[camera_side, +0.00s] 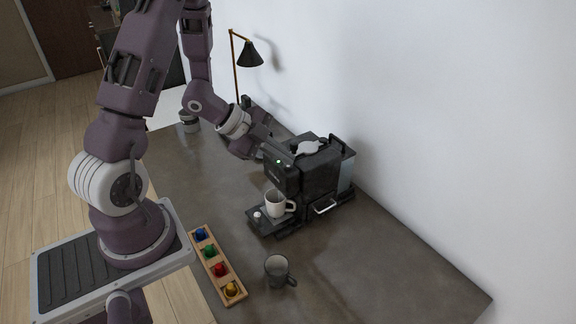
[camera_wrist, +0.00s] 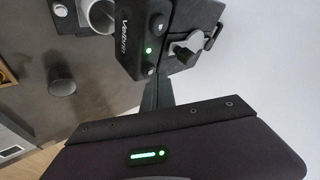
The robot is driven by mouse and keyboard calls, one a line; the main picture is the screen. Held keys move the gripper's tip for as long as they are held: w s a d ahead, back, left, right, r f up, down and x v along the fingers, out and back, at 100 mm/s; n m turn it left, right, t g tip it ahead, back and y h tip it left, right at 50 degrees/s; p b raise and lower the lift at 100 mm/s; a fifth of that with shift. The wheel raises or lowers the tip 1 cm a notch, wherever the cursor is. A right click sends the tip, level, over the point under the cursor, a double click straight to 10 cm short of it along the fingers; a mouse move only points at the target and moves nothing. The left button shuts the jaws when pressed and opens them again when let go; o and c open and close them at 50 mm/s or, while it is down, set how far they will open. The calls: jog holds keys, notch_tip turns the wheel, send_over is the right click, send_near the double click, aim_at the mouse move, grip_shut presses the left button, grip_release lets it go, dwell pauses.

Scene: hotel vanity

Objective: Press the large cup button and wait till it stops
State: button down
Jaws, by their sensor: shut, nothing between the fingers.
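The black coffee machine (camera_side: 318,178) stands on the counter against the wall, with a small green light on its front top edge. In the wrist view, the machine (camera_wrist: 125,58) shows the green light between two round dark buttons; which is the large cup button I cannot read. A white cup (camera_side: 275,203) stands upright on the drip tray under the spout; it also shows in the wrist view (camera_wrist: 101,16). My gripper (camera_side: 289,157) is shut and empty, its tips at the machine's front top edge. In the wrist view the fingers (camera_wrist: 162,84) cover or adjoin the lower button; contact is unclear.
A grey mug (camera_side: 278,270) stands on the counter in front of the machine. A wooden rack (camera_side: 211,265) holds several coloured capsules at the counter's near edge. A grey lever (camera_side: 309,147) lies on the machine's top. A black lamp (camera_side: 249,54) stands behind my arm.

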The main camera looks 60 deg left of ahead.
aim_at(284, 166)
jog(key=shift+r, duration=0.5)
jog(key=shift+r, duration=2.5)
